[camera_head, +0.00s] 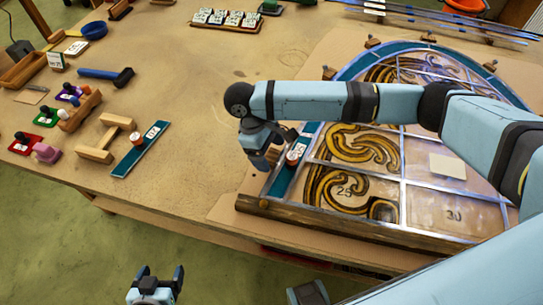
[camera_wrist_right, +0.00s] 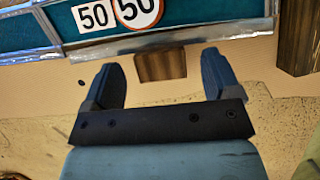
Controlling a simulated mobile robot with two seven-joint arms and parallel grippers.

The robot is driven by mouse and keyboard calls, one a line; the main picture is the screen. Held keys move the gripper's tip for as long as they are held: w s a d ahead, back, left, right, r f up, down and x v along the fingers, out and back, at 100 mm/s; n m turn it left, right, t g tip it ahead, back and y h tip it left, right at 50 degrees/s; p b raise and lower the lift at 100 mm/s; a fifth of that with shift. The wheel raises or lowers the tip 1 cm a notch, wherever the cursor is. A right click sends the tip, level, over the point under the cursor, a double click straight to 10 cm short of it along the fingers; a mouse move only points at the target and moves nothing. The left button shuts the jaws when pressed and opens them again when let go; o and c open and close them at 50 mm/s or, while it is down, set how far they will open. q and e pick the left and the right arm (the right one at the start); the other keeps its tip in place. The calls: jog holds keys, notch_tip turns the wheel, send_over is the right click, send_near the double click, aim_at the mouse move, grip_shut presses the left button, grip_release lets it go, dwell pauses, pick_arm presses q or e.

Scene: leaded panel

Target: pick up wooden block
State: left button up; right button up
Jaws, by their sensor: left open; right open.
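A small brown wooden block (camera_wrist_right: 160,66) lies on the board beside the metal edge of the leaded panel in the right wrist view. My right gripper (camera_wrist_right: 162,78) is open, with one finger on each side of the block and clear space between. My left gripper (camera_head: 160,276) is open and empty at the bottom, in front of the table.
Other small wooden blocks (camera_head: 329,73) stand along the panel's curved edge. A teal strip (camera_head: 141,149), a wooden H-shaped piece (camera_head: 104,139) and a blue-handled hammer (camera_head: 106,76) lie at left. In the wrist view a dark wooden bar (camera_wrist_right: 297,40) is right of the block.

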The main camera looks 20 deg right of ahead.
jog(key=shift+s+d+f, duration=0.1)
jog(key=shift+d+f, duration=0.05)
jog(key=shift+f, duration=0.3)
jog(key=shift+c, duration=0.2)
jog(key=c, duration=1)
jog(key=shift+r, duration=0.15)
jog(key=shift+c, duration=0.2)
